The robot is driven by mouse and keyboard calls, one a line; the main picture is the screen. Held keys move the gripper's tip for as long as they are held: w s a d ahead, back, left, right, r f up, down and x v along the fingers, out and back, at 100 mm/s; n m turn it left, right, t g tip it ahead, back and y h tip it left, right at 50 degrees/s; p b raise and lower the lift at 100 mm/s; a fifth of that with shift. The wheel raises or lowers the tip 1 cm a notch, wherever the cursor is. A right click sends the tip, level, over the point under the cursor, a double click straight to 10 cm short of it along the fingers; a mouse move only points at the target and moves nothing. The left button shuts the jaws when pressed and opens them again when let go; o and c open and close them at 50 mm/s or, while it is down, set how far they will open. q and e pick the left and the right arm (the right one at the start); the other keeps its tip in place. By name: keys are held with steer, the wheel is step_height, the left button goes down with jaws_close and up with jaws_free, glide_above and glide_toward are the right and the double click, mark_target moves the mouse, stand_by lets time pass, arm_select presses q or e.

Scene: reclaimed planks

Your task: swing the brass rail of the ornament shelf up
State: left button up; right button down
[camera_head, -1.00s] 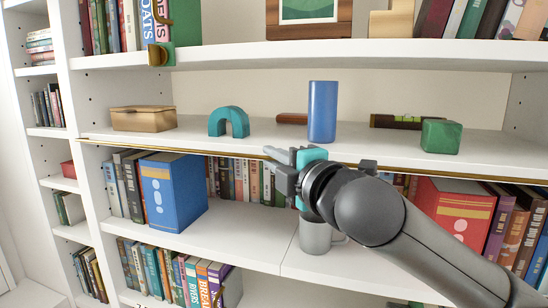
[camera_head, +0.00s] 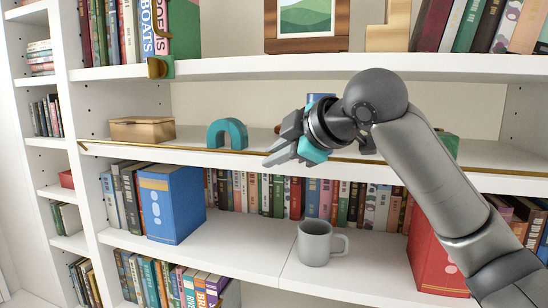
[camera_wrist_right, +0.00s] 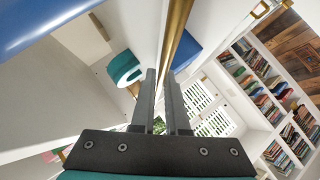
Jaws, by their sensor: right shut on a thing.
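The brass rail (camera_head: 210,151) runs along the front of the ornament shelf (camera_head: 500,184), and white shelf edge shows below it toward the right. My right gripper (camera_head: 282,154) is at the rail near the middle, in front of the shelf. In the right wrist view the rail (camera_wrist_right: 178,35) runs down to the two dark fingers (camera_wrist_right: 160,85), which are shut on it. My left gripper is not in view.
On the shelf stand a wooden box (camera_head: 142,130), a teal arch (camera_head: 227,134) and a blue cylinder (camera_head: 318,98), mostly hidden by my right arm. A green block (camera_head: 449,142) is partly hidden.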

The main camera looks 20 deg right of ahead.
steer(key=shift+r, duration=0.2)
stand_by(0.4)
steer(key=c, duration=0.9)
jaws_free()
steer(key=shift+f, duration=0.15)
steer(key=b+v, duration=0.2)
steer(key=v, duration=1.3)
steer(key=shift+w+d+r+b, duration=0.1)
steer(key=shift+d+r+b, duration=0.1)
steer(key=shift+r+b, duration=0.1)
